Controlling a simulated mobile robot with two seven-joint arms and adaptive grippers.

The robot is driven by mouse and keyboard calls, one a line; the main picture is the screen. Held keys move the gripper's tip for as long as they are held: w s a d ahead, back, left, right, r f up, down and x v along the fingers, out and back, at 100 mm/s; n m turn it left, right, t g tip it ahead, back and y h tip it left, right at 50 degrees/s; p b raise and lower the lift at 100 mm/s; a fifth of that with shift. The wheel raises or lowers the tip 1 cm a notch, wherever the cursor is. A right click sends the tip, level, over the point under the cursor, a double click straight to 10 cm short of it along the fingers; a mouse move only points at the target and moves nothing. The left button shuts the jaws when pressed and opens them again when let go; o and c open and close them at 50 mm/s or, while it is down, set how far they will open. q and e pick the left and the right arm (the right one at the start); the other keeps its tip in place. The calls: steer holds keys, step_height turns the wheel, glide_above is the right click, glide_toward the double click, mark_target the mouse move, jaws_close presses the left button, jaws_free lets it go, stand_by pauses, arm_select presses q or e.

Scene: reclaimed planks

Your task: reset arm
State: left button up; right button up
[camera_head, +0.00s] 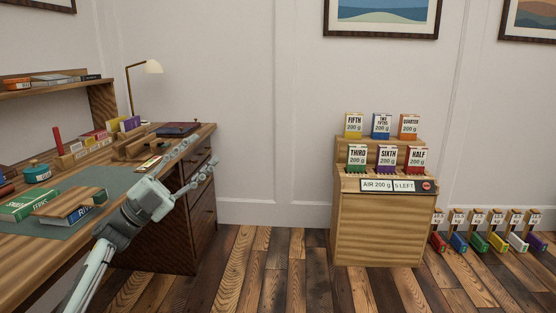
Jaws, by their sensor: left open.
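My left arm rises from the lower left, and its gripper (213,148) points up and to the right, beside the desk's drawer front. Its two fingers are spread apart with nothing between them. In the picture it overlaps the right end of the desk; I cannot tell the exact gap to it. My right gripper is not in view.
A wooden desk (22,255) at left holds books, a teal round container (37,173) and a lamp (152,67). A wooden stand (377,228) with several labelled boxes stands at right. Several coloured items line the floor beyond it. Floor (267,270) between is clear.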

arm_select(q)
steer(key=w+a+f+n+t+y, duration=0.4)
steer(key=w+a+n+t+y, duration=0.75)
steer(key=n+y, duration=0.7)
steer(key=s+a+f+n+g+y, duration=0.1)
steer(key=a+f+n+g+y, duration=0.3)
steer(key=a+f+g, duration=0.45)
steer(key=a+f+n+g+y, duration=0.4)
steer(key=a+f+y, duration=0.1)
steer(key=f, duration=0.7)
steer(key=s+d+f+g+h, duration=0.1)
steer(key=s+d+f+g, duration=0.2)
steer(key=s+f, duration=0.7)
steer(key=s+d+f+g+h, duration=0.1)
steer(key=s+d+f+g, duration=0.25)
steer(key=s+f, duration=0.65)
steer(key=s+d+f, duration=0.2)
steer(key=s, duration=0.7)
steer(key=s+d+f+m+g+h, duration=0.1)
steer(key=s+d+f, duration=0.2)
steer(key=s, duration=0.5)
steer(key=s+d+f+h, duration=0.1)
steer(key=s+d+f, duration=0.2)
steer(key=s, duration=0.6)
steer(key=shift+s+d+g, duration=0.15)
steer(key=shift+s+g, duration=0.15)
steer(key=shift+g, duration=0.05)
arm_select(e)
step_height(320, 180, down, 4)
